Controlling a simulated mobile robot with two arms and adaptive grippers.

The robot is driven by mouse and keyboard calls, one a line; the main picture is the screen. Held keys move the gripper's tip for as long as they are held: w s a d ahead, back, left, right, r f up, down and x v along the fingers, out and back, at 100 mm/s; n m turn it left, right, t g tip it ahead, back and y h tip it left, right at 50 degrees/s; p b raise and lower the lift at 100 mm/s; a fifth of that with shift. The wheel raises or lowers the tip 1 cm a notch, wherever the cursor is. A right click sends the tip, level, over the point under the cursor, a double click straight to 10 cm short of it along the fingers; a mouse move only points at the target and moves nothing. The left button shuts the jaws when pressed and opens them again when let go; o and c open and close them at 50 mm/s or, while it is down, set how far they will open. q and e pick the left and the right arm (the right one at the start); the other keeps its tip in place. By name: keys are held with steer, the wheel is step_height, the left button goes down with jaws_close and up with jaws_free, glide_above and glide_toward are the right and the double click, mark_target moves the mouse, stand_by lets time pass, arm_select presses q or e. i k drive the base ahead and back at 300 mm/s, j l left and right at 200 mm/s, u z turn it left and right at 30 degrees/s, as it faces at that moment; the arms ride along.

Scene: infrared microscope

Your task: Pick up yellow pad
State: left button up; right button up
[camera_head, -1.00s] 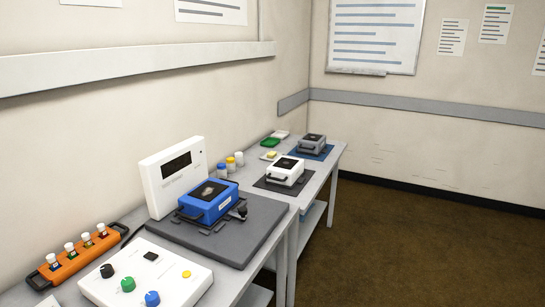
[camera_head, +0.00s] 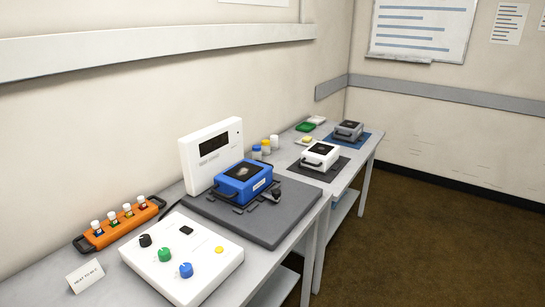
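A small yellow pad (camera_head: 307,139) lies on a pale flat tray or sheet on the far part of the bench, close to the wall. It sits behind the white boxed device (camera_head: 320,155) and in front of the green tray (camera_head: 304,127). It is small in the picture, so its exact shape is hard to tell. Neither of my grippers shows in the head view.
A blue device (camera_head: 243,182) sits on a dark grey platform (camera_head: 275,224) before a white display unit (camera_head: 205,155). A white knob panel (camera_head: 178,285) and an orange vial rack (camera_head: 100,238) are nearer. Small bottles (camera_head: 266,147) stand left of the pad. Brown floor (camera_head: 430,235) is clear at right.

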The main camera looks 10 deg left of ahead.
mark_target(307, 139)
steer(key=i+l, duration=0.25)
steer(key=i+l+u, duration=0.1)
steer(key=l, duration=0.4)
steer(key=i+l, duration=0.3)
steer(key=i+l+u, duration=0.1)
steer(key=i+l, duration=0.15)
steer(key=l, duration=0.25)
steer(key=i+l, duration=0.2)
steer(key=l, duration=0.2)
